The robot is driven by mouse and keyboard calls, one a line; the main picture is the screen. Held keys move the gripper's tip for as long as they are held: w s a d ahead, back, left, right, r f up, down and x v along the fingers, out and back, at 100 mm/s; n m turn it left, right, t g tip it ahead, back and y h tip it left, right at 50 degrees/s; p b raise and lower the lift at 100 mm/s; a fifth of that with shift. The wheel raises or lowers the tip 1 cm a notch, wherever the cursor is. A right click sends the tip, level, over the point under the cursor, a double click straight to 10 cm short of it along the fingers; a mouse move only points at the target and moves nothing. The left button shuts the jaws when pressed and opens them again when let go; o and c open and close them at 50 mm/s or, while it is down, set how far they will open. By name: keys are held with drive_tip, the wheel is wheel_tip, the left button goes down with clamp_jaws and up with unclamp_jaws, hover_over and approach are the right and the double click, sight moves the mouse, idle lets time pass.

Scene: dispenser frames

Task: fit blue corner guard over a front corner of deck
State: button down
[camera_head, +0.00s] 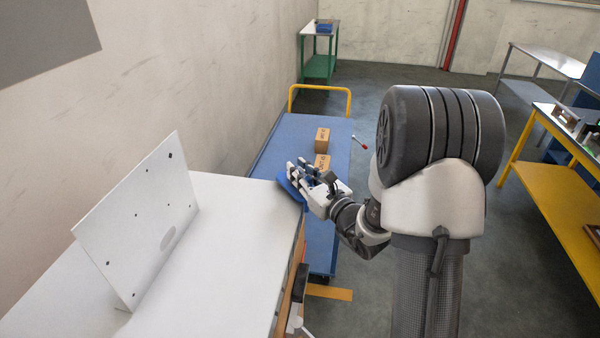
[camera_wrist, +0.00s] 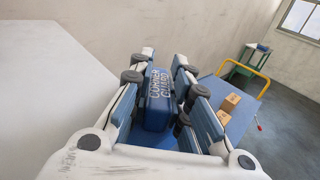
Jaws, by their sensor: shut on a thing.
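The blue corner guard (camera_head: 288,190) is in my gripper (camera_head: 306,172), by the far right corner of the white tabletop (camera_head: 235,215) in the head view. In the wrist view the guard (camera_wrist: 158,100), with white "CORNER GUARD" lettering, sits between the two fingers of my gripper (camera_wrist: 164,60), which is shut on it. A blue cart deck (camera_head: 290,140) with a yellow handle lies beyond and below. Which surface is the task's deck is not clear. Whether the guard touches the tabletop corner cannot be told; my gripper hides part of it.
Two brown cartons (camera_head: 322,148) stand on the blue cart. A white upright panel (camera_head: 140,220) stands on the tabletop. A yellow bench (camera_head: 565,185) is at the right, and a green stand (camera_head: 320,65) is at the back. Open floor lies between.

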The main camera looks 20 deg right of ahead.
drive_tip(key=shift+f+b, duration=0.55)
drive_tip(key=shift+f, duration=0.15)
drive_tip(key=c, duration=1.4)
unclamp_jaws()
drive_tip(key=shift+s, duration=0.1)
drive_tip(key=s, duration=0.4)
drive_tip(key=s+d, duration=0.1)
drive_tip(key=s, duration=0.2)
drive_tip(key=s+d, duration=0.1)
drive_tip(key=s, duration=0.3)
drive_tip(key=shift+s+d, duration=0.15)
drive_tip(key=shift+s, duration=0.2)
drive_tip(key=shift+f, duration=0.1)
